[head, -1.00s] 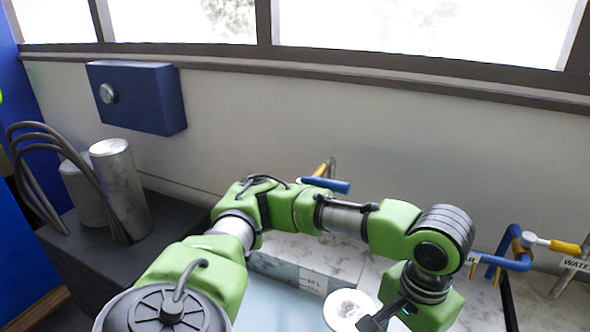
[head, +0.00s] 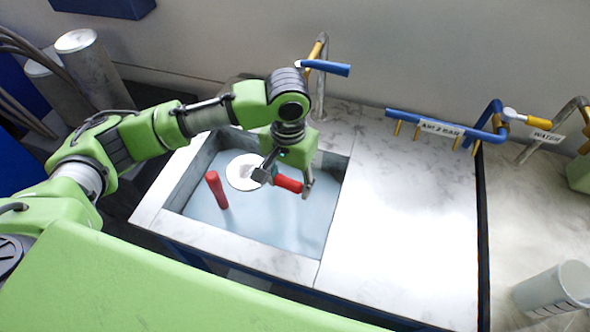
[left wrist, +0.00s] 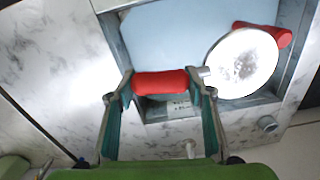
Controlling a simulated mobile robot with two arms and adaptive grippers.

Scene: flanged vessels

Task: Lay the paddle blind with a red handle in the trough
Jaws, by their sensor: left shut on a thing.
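My left gripper (head: 286,182) is shut on the red handle (head: 290,185) of a paddle blind with a round, pale disc (head: 245,172). In the left wrist view the red handle (left wrist: 160,84) lies between the two fingers, and the disc (left wrist: 243,64) sticks out to the right on a short neck. The blind is over the light blue floor of the trough (head: 300,268), inside its rim as seen from the head. I cannot tell whether it touches the floor. My right gripper is in neither view.
A blue-handled tap (head: 325,68) stands behind the trough. Clear marble worktop (head: 400,200) lies to the right; a beaker (head: 555,290) is farther right.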

